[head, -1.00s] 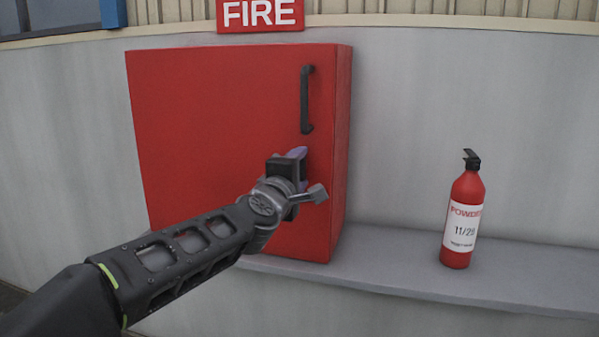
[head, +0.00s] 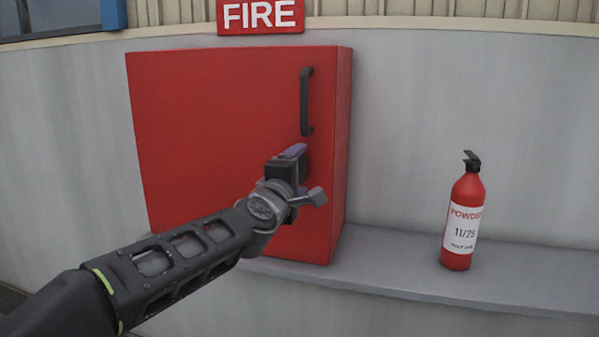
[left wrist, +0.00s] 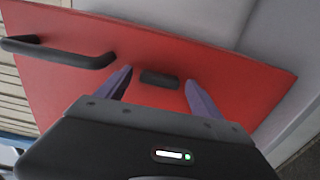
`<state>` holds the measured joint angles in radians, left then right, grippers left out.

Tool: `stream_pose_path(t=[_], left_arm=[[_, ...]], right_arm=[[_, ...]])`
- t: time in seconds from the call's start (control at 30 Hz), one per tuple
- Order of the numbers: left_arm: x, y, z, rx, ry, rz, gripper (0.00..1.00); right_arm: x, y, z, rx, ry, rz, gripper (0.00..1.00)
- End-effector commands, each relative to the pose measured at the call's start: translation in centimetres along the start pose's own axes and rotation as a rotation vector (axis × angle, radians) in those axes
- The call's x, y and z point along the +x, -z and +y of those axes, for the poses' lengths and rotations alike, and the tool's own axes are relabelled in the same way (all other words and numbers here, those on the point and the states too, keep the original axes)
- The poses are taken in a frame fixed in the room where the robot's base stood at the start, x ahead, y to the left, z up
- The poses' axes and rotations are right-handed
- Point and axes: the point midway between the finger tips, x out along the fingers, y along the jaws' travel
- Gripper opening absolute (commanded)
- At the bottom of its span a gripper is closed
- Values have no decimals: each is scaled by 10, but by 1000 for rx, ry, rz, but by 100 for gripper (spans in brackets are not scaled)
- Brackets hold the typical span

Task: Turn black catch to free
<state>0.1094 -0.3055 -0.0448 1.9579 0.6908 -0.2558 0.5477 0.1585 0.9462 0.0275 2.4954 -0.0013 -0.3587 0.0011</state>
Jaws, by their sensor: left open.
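The black catch (left wrist: 160,79) shows in the left wrist view as a short dark bar on the red cabinet door (head: 220,120). It lies between the two purple fingertips of my left gripper (left wrist: 158,88), with a gap on each side. In the head view my left gripper (head: 297,165) is in front of the door, below the black handle (head: 306,102), and hides the catch. The gripper is open and holds nothing. The door is shut. The handle also shows at the left of the left wrist view (left wrist: 60,54). My right gripper is not in view.
A red fire extinguisher (head: 463,215) stands on the grey ledge (head: 390,272) to the right of the cabinet. A red FIRE sign (head: 260,16) is above the cabinet. The ledge between cabinet and extinguisher is clear.

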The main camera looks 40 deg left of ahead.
Motion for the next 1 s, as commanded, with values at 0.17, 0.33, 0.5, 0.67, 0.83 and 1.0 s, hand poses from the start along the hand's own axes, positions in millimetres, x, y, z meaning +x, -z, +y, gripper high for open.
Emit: stream_pose_path(t=[0.17,0.33,0.5,0.67,0.83,1.0], left_arm=[[-24,0,2,0,-2,0,76],[-53,1,2,0,-2,2,76],[-70,0,1,-1,0,1,76],[-74,0,-1,0,1,1,76],[-73,0,-1,0,1,0,76],[-73,0,-1,0,1,0,76]], right_arm=[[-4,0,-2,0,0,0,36],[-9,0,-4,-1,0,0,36],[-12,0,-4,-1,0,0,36],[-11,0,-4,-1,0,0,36],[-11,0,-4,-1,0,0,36],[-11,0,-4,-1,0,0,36]])
